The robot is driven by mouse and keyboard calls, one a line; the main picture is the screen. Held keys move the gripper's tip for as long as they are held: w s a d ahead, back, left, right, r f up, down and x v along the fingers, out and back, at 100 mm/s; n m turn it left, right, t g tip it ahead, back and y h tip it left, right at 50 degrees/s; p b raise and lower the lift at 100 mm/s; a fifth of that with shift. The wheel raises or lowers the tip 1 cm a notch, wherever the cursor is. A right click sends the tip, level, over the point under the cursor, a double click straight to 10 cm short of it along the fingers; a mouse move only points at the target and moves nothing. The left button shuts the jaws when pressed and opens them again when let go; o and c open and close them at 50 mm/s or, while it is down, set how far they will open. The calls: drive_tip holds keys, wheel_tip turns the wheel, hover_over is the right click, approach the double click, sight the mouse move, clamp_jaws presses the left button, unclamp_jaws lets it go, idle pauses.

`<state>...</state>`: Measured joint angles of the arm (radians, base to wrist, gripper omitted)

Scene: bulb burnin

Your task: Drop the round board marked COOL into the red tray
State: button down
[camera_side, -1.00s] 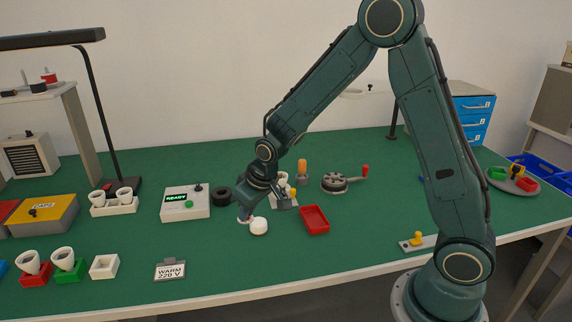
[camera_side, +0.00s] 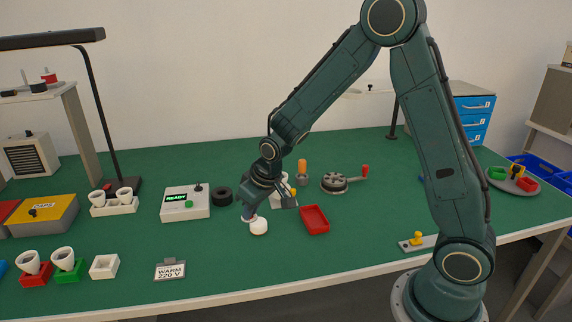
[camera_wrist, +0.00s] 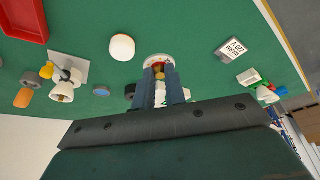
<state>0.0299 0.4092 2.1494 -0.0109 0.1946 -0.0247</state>
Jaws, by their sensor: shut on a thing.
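My gripper (camera_side: 248,213) is low over the green table, left of the red tray (camera_side: 314,219). In the wrist view my gripper (camera_wrist: 160,80) is shut on a pale round board (camera_wrist: 150,61) with a brass and red middle. Its marking cannot be read, so I cannot confirm COOL. The fingers hide part of it. In the side view the board is mostly hidden by my gripper and a white round puck. The red tray also shows at the upper left of the wrist view (camera_wrist: 24,32), and its visible floor is bare.
The white puck (camera_side: 259,227) stands close beside my gripper. A black ring (camera_side: 222,196), a READY box (camera_side: 185,203), a bulb stand (camera_side: 284,201) and a hand crank (camera_side: 335,183) are nearby. A WARM 220 V sign (camera_side: 171,270) stands in front. Table in front of the tray is clear.

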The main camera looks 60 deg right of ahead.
drive_tip(key=s+d+r, duration=0.1)
drive_tip(key=s+d, duration=0.3)
drive_tip(key=d, duration=0.7)
drive_tip(key=s+d+r, duration=0.1)
drive_tip(key=s+d, duration=0.3)
drive_tip(key=d, duration=0.6)
drive_tip(key=shift+s+d, duration=0.15)
drive_tip(key=shift+d, duration=0.25)
drive_tip(key=shift+f, duration=2.95)
drive_tip(key=c, duration=1.4)
unclamp_jaws()
drive_tip(key=shift+o, duration=0.2)
drive_tip(key=shift+r, duration=0.15)
